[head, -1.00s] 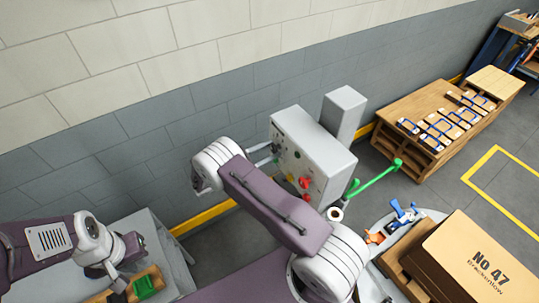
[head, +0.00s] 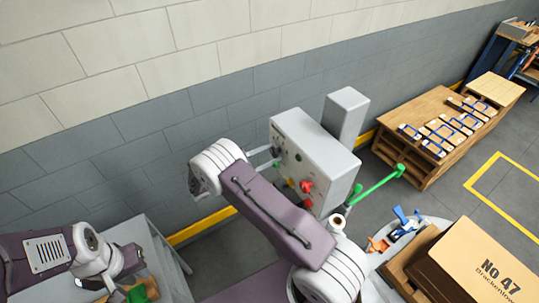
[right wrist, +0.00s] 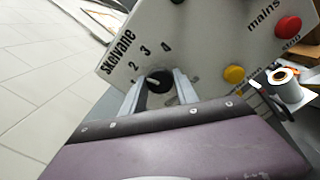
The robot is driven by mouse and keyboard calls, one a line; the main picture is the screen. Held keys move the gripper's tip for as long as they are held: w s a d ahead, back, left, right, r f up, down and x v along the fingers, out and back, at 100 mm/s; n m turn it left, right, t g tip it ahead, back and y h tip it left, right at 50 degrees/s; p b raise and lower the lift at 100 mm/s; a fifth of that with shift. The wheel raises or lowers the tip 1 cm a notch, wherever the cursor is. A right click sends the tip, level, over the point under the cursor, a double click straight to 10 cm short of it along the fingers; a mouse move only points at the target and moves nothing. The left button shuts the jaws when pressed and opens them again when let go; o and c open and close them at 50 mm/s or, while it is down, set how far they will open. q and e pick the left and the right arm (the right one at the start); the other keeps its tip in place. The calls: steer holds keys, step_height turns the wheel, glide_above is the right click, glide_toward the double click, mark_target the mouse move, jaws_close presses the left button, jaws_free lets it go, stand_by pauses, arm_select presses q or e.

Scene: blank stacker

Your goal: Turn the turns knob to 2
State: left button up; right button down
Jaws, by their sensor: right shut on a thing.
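The turns knob (right wrist: 159,82) is a dark round knob on the grey panel (right wrist: 205,45), with the numbers 2, 3 and 4 above it. A light mark shows on its upper left side; I cannot tell its exact setting. My right gripper (right wrist: 160,92) has one finger on each side of the knob and is shut on it. In the head view, its fingers (head: 264,158) reach the left side of the machine box (head: 320,150); the knob is hard to make out there. My left gripper (head: 122,292) is low at the left, by a green piece (head: 138,293); its jaws are unclear.
A red button (right wrist: 288,27) and a yellow button (right wrist: 233,74) are on the panel right of the knob.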

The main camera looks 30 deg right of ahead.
steer(key=c, duration=0.9)
jaws_free()
steer(key=shift+c, duration=0.2)
steer(key=shift+a+f, duration=0.1)
steer(key=shift+a, duration=0.1)
steer(key=a+b, duration=0.4)
steer(key=a, duration=0.4)
steer(key=shift+s+a, duration=0.3)
steer(key=shift+s, duration=0.05)
steer(key=shift+d, duration=0.1)
